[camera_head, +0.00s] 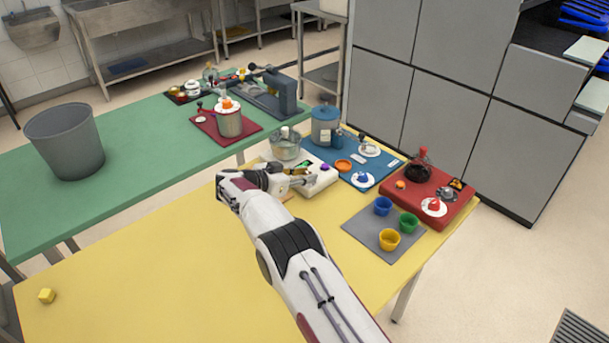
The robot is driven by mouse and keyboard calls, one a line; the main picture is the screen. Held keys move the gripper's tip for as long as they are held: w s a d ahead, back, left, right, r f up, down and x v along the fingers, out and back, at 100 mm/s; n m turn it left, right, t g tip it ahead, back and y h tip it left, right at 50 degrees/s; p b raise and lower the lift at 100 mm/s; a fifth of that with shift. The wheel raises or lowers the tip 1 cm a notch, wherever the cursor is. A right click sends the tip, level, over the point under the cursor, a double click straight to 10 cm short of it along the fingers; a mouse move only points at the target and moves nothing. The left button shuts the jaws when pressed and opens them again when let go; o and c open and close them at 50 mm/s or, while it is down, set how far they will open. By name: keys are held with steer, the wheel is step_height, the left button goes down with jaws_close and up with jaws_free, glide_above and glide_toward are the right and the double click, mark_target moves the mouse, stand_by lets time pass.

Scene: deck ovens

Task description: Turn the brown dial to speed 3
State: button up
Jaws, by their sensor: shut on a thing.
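My gripper (308,180) is at the front of a white appliance base (323,181) on the yellow table. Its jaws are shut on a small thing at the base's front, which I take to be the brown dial. The dial is mostly hidden by the fingers, so its pointer and speed marks cannot be read. A clear bowl (286,146) stands at the back of the base. A purple knob (325,167) and a small green display (300,170) are close to my fingers.
A blue board (388,168) with a blue-grey pot (325,125) lies behind and right. A red block (450,207) and a grey mat (358,225) with blue, green and yellow cups are at right. The yellow table (150,285) is mostly clear at left.

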stand_by(0.3)
steer(key=o, duration=1.1)
steer(key=shift+c, duration=0.2)
steer(key=shift+a, duration=0.1)
steer(key=v, duration=1.1)
steer(key=shift+s+a+r, duration=0.15)
steer(key=shift+s+r, duration=0.05)
steer(key=shift+s, duration=0.15)
